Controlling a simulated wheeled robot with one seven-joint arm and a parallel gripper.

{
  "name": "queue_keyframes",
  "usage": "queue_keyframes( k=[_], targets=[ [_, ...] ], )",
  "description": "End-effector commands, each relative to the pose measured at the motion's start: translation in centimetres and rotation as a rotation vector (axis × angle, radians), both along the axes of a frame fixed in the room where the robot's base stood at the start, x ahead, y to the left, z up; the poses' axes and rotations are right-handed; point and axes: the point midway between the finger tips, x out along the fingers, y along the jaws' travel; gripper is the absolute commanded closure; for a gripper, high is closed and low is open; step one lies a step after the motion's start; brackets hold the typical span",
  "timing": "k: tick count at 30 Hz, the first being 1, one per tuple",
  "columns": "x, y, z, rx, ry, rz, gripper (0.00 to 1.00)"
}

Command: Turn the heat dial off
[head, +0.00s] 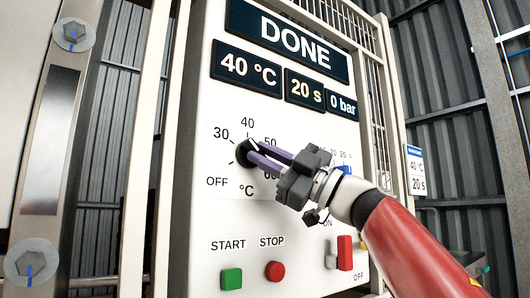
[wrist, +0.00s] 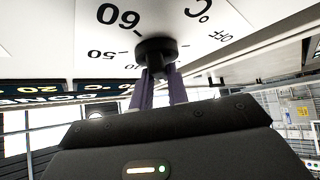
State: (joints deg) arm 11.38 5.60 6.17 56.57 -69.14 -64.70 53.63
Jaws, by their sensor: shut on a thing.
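The heat dial (head: 242,154) is a round black knob on the white control panel, inside a printed scale with OFF at lower left, 30, 40 and 50 around the top and °C below. My gripper (head: 256,153) reaches in from the right, and its two purple fingers are shut on the dial. A short white mark on the dial appears to point up and right, between 40 and 50. In the wrist view the dial (wrist: 156,47) sits between the fingertips of my gripper (wrist: 160,78). The fingers partly hide the dial and the right side of the scale.
Below are a green START button (head: 231,279), a red STOP button (head: 275,271) and a red ON/OFF switch (head: 345,252). A blue knob (head: 345,170) is partly behind my gripper. Displays above read DONE (head: 290,40), 40 °C (head: 246,69), 20 s and 0 bar.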

Motion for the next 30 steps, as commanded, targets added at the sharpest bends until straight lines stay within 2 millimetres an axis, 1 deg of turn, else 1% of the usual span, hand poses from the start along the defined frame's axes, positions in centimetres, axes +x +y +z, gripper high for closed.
queue_keyframes(
  k=[6,12,19,30],
  targets=[
    [0.16,-0.1,0.06,-0.119,-0.08,0.001,1.0],
    [0.15,-0.1,0.15,-0.181,-0.122,0.002,1.0],
    [0.11,-0.1,0.18,-0.213,-0.143,0.004,1.0],
    [0.09,-0.09,0.17,-0.216,-0.144,0.004,1.0]
  ],
)
